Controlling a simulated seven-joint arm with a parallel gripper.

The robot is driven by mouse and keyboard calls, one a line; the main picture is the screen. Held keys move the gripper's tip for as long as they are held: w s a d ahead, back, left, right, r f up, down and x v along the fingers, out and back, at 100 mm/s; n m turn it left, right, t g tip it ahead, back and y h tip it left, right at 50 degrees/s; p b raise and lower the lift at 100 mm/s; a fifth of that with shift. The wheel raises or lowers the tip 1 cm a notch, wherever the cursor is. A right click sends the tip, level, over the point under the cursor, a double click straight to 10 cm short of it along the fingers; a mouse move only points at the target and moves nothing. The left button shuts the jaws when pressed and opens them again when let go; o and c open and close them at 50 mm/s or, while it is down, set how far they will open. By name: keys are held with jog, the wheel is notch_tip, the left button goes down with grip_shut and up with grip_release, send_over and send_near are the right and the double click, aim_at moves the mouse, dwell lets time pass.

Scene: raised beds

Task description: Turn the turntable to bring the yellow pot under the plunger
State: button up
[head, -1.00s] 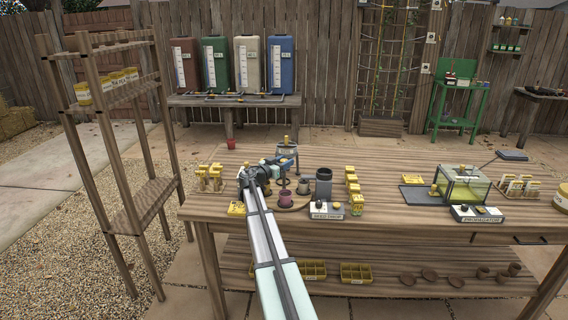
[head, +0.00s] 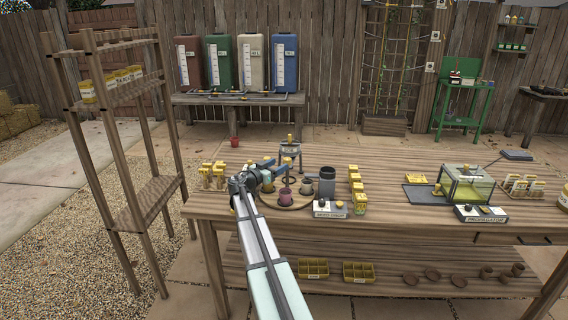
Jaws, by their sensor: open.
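The turntable (head: 297,207) is a round wooden disc on the workbench. A maroon pot (head: 285,197) stands at its front. A dull yellow-tan pot (head: 307,188) stands to the right of it; it looks like the yellow pot. A brown pot (head: 267,186) stands at the left, partly behind my arm. The plunger (head: 287,170) looks to be the thin upright rod above the maroon pot; whether it lines up exactly I cannot tell. My gripper (head: 268,166) is open at the turntable's left edge, by the brown pot. Its fingertips are small and partly hidden.
A dark cylinder (head: 327,182) and a labelled control box (head: 328,209) stand right of the turntable. A yellow-topped stand (head: 290,155) is behind it.

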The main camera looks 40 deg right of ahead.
jog(key=s+a, duration=0.1)
jog(key=a, duration=0.6)
dwell(0.5)
jog(key=s+a+f+n+g+y, duration=0.1)
jog(key=s+a+f+n+y, duration=0.25)
jog(key=s+a+f, duration=0.75)
jog(key=s+a+f+n+g+y, duration=0.25)
jog(key=s+a+f+n, duration=0.2)
jog(key=f, duration=1.15)
jog(key=s+a+f+n+g+y, duration=0.1)
jog(key=s+a+f+n+y, duration=0.25)
jog(key=s+a+f, duration=0.8)
jog(key=s+a+f+n+g+y, duration=0.1)
jog(key=s+a+f+y, duration=0.1)
jog(key=s+a+f, duration=0.3)
jog(key=s+a+f+n+g+y, duration=0.2)
jog(key=s+a+f, duration=0.3)
jog(key=s, duration=0.8)
jog(key=s+a+f+n+g+y, duration=0.2)
jog(key=s+a+f+y, duration=0.2)
jog(key=s, duration=0.4)
jog(key=shift+s+a+f, duration=0.4)
jog(key=shift+a+f, duration=0.15)
jog(key=shift+a, duration=0.4)
